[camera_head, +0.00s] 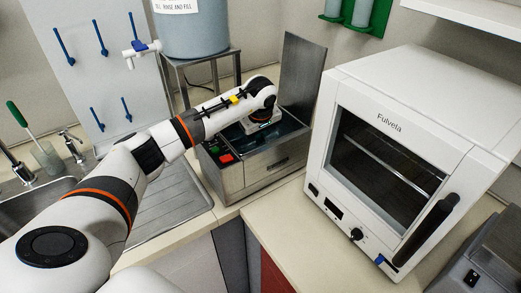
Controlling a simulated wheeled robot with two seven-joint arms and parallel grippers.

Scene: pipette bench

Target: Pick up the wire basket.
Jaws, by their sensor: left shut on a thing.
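My left arm reaches in from the left, over the open steel bath (280,160). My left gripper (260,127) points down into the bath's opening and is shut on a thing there. Its fingers are mostly hidden by the wrist and the bath's front rim. The wire basket cannot be made out clearly; what is inside the bath is dark and largely covered by my arm. My right gripper is not in view.
The bath's raised lid (303,78) stands behind my wrist. A white oven (390,150) stands close on the right. A blue-grey tank (193,28) on a stand is behind my arm. A sink (35,215) lies left. The front counter (285,235) is clear.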

